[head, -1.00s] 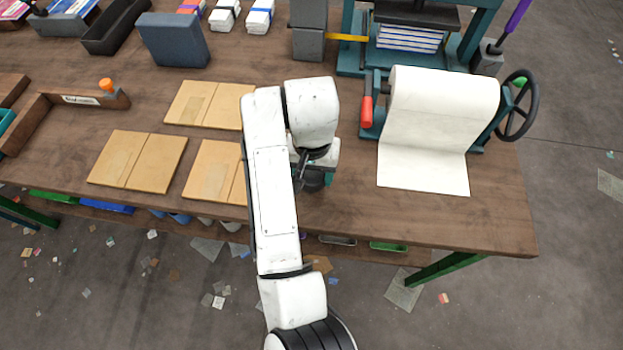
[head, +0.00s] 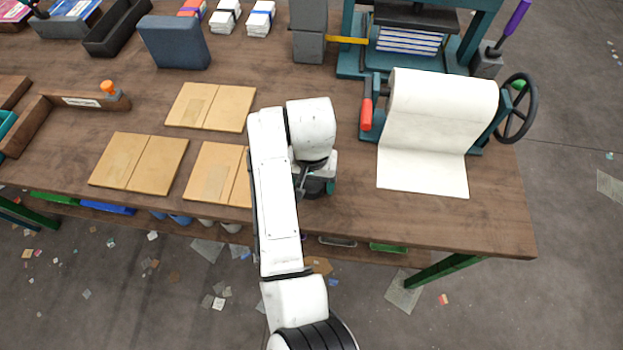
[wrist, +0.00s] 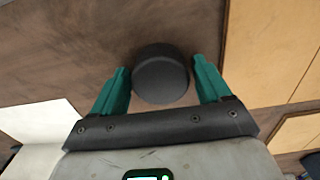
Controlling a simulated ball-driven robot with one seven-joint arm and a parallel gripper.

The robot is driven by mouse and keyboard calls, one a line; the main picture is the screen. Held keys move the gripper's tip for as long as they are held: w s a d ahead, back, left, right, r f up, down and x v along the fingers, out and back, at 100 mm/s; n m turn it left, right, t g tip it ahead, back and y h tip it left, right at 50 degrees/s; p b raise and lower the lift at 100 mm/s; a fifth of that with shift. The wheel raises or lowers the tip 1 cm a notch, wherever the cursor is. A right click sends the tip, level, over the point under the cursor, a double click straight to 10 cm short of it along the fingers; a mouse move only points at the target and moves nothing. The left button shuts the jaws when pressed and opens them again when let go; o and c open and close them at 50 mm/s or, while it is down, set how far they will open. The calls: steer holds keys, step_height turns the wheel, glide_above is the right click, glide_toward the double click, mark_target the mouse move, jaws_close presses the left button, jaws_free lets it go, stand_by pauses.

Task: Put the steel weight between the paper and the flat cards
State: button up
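The steel weight (wrist: 160,76) is a dark round cylinder between the two green fingers of my gripper (wrist: 161,72) in the wrist view. The fingers are spread to either side of it, with narrow gaps. In the head view my gripper (head: 318,186) is over the table, between the paper and the cards; my arm hides much of this spot. The white paper (head: 422,165) hangs from a roll at the right and also shows at the left in the wrist view (wrist: 38,122). The flat tan cards (head: 138,162) lie left of my arm and at the right in the wrist view (wrist: 270,50).
A press (head: 410,40) stands at the back, with a black handwheel (head: 517,108) beside the paper roll. A blue-grey block (head: 174,42) stands at the back left. A wooden corner fence (head: 30,125) is at the left. Bare table lies between my gripper and the paper.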

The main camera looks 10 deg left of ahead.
steer(key=shift+o, duration=0.9)
step_height(320, 180, up, 12)
steer(key=p, duration=0.1)
steer(key=shift+r, duration=0.2)
